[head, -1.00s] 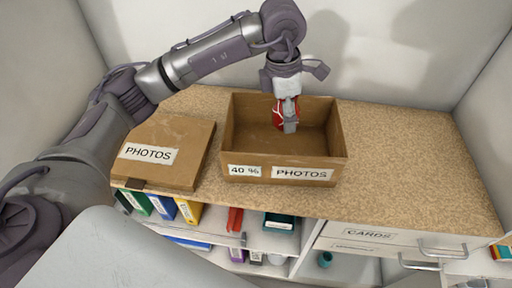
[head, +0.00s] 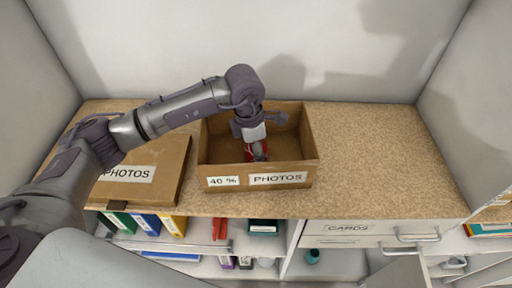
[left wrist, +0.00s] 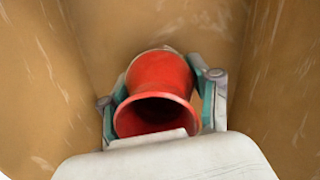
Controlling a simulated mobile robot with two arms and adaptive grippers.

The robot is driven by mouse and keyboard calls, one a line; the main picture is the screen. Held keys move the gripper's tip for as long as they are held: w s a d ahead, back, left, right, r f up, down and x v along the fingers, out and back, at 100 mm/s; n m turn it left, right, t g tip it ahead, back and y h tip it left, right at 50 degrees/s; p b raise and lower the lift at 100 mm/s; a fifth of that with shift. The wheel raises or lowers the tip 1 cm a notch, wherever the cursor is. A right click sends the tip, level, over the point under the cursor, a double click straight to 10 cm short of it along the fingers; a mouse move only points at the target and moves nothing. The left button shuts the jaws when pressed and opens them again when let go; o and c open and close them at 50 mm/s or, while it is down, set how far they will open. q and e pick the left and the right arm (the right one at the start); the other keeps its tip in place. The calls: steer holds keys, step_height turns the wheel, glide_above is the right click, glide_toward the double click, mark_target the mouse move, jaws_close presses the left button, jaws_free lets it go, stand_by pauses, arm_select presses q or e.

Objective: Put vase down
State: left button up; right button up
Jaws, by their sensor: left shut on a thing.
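The red vase (left wrist: 160,75) is between the two fingers of my left gripper (left wrist: 158,100) in the left wrist view, its open mouth facing the camera. In the head view my left gripper (head: 257,152) points down inside the open cardboard box (head: 212,173) labelled PHOTOS. My right gripper is not in view.
A brown PHOTOS lid (head: 160,177) lies on the counter left of the box. The counter (head: 375,150) is clear to the right. Below are shelves with several binders (head: 146,224) and a CARDS drawer (head: 350,229).

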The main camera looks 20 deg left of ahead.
arm_select(q)
steer(key=shift+f, duration=0.1)
steer(key=o, duration=0.8)
steer(key=shift+f, duration=0.1)
steer(key=o, duration=0.5)
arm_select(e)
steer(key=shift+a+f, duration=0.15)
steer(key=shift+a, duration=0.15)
arm_select(q)
steer(key=shift+r, duration=0.5)
steer(key=r+b, duration=0.1)
steer(key=r, duration=0.2)
steer(key=r+b, duration=0.1)
steer(key=r, duration=0.3)
steer(key=s+a+r+b, duration=0.1)
steer(key=r, duration=0.3)
steer(key=shift+r, duration=0.2)
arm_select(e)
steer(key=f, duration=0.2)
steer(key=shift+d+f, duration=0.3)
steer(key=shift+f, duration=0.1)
